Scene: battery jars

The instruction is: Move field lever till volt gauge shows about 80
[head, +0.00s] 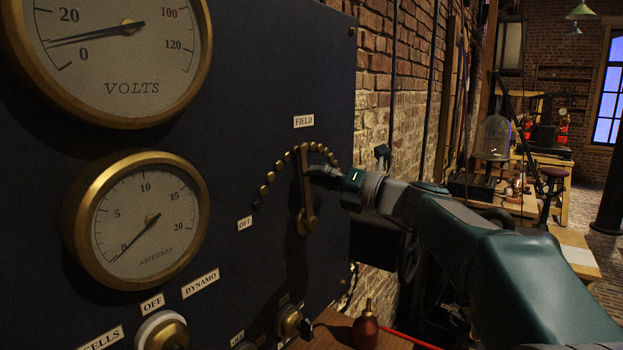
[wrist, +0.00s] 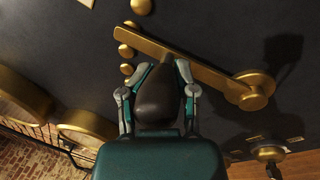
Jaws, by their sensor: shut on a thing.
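The volt gauge (head: 120,60) is at the upper left in the head view. Its needle points between 0 and 20, at roughly 10. The brass field lever (head: 304,190) stands nearly upright on its pivot, its upper end near the top of an arc of brass studs, under the FIELD label (head: 304,121). My gripper (head: 318,176) is at the lever's right side. In the wrist view, my gripper (wrist: 163,76) is shut on the lever's dark handle (wrist: 158,98), one finger on each side. The brass lever (wrist: 190,62) runs just beyond the fingertips.
The ampere gauge (head: 140,222) reads near 0. The OFF label (head: 245,223) sits at the lower left end of the stud arc. Knobs (head: 290,321) line the panel's bottom. A dark red-brown bottle-like object (head: 367,328) stands on wood below. A brick wall (head: 395,110) lies right of the panel.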

